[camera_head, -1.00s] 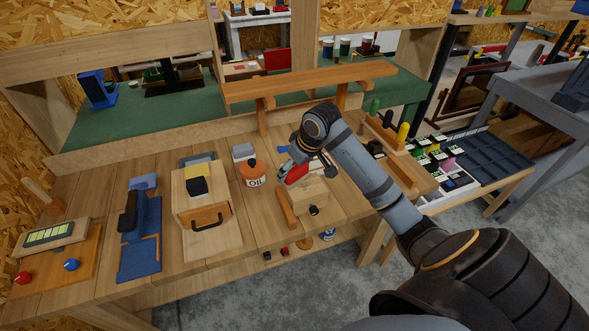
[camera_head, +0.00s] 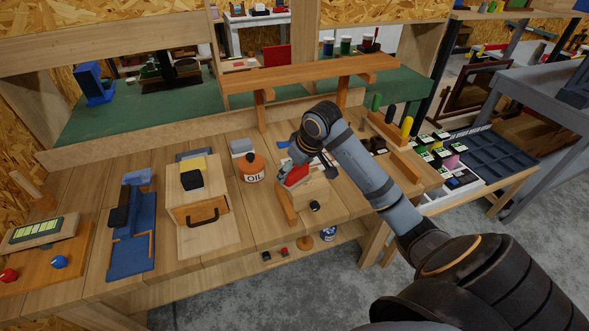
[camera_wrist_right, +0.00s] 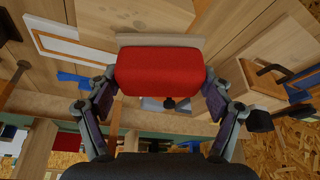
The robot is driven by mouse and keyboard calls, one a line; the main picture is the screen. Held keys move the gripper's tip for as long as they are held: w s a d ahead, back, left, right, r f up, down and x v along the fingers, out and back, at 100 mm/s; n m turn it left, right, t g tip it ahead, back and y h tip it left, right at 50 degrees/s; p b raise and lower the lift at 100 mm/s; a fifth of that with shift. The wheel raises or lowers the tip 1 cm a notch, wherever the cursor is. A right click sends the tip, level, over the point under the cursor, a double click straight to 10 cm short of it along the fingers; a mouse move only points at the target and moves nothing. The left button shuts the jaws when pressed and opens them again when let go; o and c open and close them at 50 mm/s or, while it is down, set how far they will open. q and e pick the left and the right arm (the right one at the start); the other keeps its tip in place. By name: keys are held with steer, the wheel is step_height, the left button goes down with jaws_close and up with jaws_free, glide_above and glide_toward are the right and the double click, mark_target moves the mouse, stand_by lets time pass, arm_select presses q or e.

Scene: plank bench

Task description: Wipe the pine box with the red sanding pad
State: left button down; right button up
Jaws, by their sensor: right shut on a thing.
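The red sanding pad (camera_wrist_right: 160,70) is clamped between the two fingers of my right gripper (camera_wrist_right: 160,85) in the right wrist view. Its red face also shows in the head view (camera_head: 295,174). My right gripper (camera_head: 302,168) is over the bench, at a small pale wooden block with a black knob (camera_head: 311,194). A pale wooden box with a dark handle (camera_head: 184,216), which looks like the pine box, stands to its left, apart from the gripper. A yellow and a black block sit on that box. My left gripper is not in view.
An orange oil can (camera_head: 252,169) stands between the handled box and my right gripper. A blue stand (camera_head: 131,248) is left of the box. A raised wooden rail (camera_head: 300,76) runs behind. Trays of small bottles (camera_head: 442,150) are at the right.

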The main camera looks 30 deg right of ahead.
mark_target(309, 167)
steer(key=shift+f, duration=1)
steer(key=shift+s+d+r, duration=0.1)
steer(key=shift+d+r, duration=0.05)
steer(key=shift+d, duration=0.15)
steer(key=d+p, duration=0.2)
steer(key=shift+s+d+r, duration=0.1)
steer(key=shift+s+d, duration=0.2)
steer(key=shift+d+p, duration=0.3)
